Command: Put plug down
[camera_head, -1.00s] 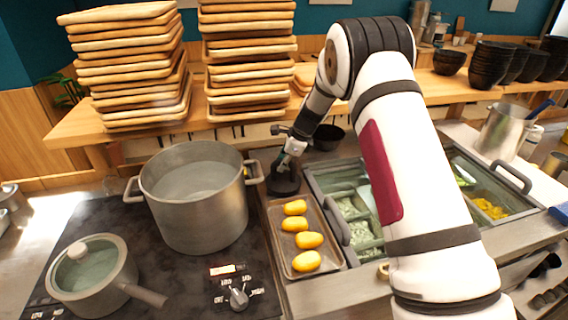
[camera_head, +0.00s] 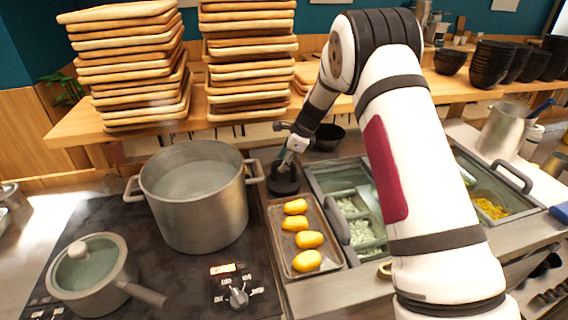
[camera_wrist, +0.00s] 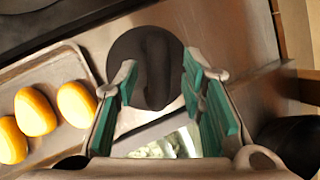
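The plug is a black round disc with a raised handle. In the head view the plug (camera_head: 284,186) rests on the metal counter, between the big pot and the sunken bins, behind the tray of yellow pieces. My gripper (camera_head: 287,163) is just above it, pointing down. In the wrist view the plug (camera_wrist: 122,55) lies past the fingertips, its handle between the two green-padded fingers. My gripper (camera_wrist: 160,82) is open, with a visible gap on both sides of the handle. The head view does not show the fingers clearly.
A big steel pot (camera_head: 203,212) stands on the stove to the left, its handle near the plug. A tray (camera_head: 278,235) with several yellow pieces lies in front. Sunken bins (camera_head: 316,176) are to the right. A black bowl (camera_head: 328,137) is behind.

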